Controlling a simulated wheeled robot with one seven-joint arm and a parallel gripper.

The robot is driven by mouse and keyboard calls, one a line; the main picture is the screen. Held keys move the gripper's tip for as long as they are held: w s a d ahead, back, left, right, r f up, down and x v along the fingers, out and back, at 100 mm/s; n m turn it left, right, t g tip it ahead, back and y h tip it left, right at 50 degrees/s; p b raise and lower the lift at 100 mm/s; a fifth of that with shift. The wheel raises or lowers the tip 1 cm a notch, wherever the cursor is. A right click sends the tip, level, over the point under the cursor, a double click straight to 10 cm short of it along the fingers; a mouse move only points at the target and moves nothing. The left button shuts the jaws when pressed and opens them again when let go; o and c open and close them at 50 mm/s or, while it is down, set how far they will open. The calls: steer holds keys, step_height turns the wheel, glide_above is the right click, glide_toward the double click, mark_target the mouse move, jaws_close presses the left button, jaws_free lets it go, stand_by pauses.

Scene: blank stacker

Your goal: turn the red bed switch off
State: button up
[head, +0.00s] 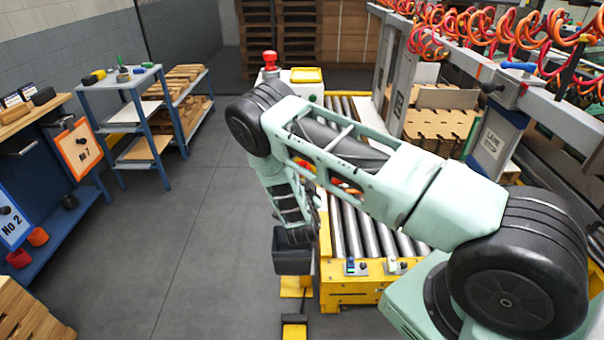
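The yellow roller bed (375,288) stands at centre right, with two small switch boxes on its front edge. The left switch box (355,267) shows a blue part. The right switch box (396,266) is pale with a dark knob and what looks like a small reddish part; its lever position is too small to tell. My arm reaches across the bed to the left and bends down. My gripper (301,234) is at its lower end, left of the bed and apart from both switches. Its fingers are not clear.
A dark grey bin (293,262) is just below my gripper, above a yellow pedal (294,329). A red mushroom-shaped knob (269,60) stands at the back. A blue shelf (130,115) and workbench are at left. The grey floor (190,240) between is clear.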

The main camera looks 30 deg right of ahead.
steer(key=shift+w+d, duration=0.25)
steer(key=shift+w, duration=0.1)
steer(key=shift+c, duration=0.3)
jaws_close()
